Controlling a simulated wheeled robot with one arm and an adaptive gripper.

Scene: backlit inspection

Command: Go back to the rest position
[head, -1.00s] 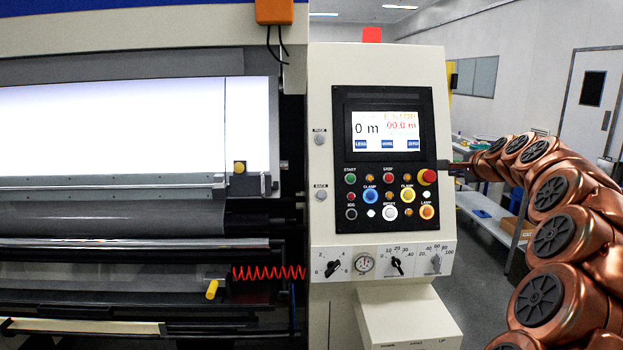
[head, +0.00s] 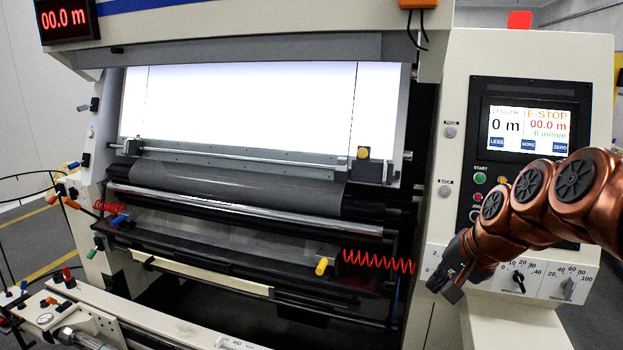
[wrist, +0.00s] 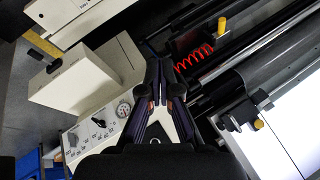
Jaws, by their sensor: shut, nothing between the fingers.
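My gripper (head: 447,279) hangs at the end of my copper arm in the head view, low in front of the lower left of the control panel (head: 455,120). Its dark fingers point down and left, and they are closed with nothing between them. In the wrist view the two fingers (wrist: 159,75) converge at their tips over the machine front. My arm hides much of the button field, including the red emergency button. The screen (head: 527,128) is lit and reads 0 m and E-STOP in orange.
The backlit white inspection panel (head: 250,105) fills the machine's middle, with steel rollers below. A red coiled cord (head: 378,262) and a yellow-ended handle (head: 322,266) lie left of my gripper. Several knobs (head: 518,280) and a white box (head: 510,325) are close below my arm.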

